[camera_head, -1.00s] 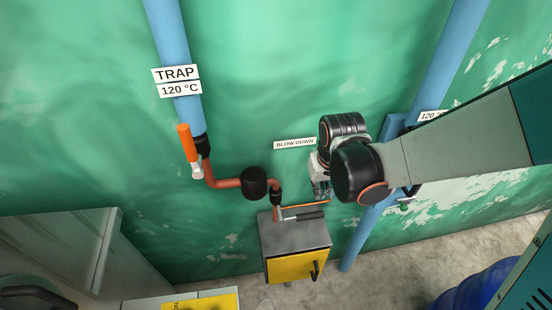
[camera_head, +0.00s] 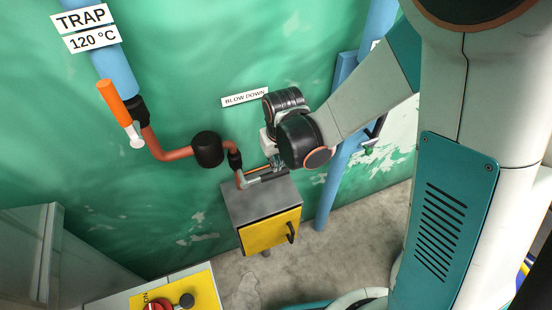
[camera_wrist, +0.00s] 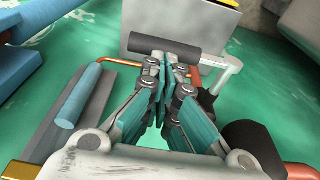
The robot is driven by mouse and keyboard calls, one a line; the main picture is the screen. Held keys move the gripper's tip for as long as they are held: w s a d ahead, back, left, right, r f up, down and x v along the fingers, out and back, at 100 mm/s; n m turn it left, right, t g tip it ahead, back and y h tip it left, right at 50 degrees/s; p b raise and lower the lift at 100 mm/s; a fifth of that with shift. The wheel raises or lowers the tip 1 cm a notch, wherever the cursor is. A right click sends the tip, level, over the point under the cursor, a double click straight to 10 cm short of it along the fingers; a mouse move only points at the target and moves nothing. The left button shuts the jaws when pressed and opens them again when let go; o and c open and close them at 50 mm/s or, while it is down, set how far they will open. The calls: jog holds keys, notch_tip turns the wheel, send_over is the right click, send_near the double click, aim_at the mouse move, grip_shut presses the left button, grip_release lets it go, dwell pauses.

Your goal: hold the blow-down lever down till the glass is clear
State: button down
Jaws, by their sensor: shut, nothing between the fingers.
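The blow-down lever (camera_head: 273,174), a dark grip on a pale arm, lies roughly level just above a grey box under the BLOW DOWN sign (camera_head: 245,97). In the wrist view its dark round grip (camera_wrist: 165,45) lies just beyond my fingertips. My gripper (camera_head: 277,164) is shut and empty, pointing down at the lever's grip. Its closed fingers (camera_wrist: 170,75) show in the wrist view, right by the grip; I cannot tell whether they touch it. I cannot make out the glass for certain in either view.
The grey box with a yellow door (camera_head: 271,233) stands below the lever. An orange-handled valve (camera_head: 118,108) hangs left on the TRAP pipe, and a copper pipe with a black fitting (camera_head: 207,149) runs towards the lever. A blue pipe (camera_head: 328,195) stands at the right.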

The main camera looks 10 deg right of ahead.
jog(key=shift+w+f+b, duration=0.2)
jog(key=shift+f+b, duration=0.15)
jog(key=shift+f, duration=0.6)
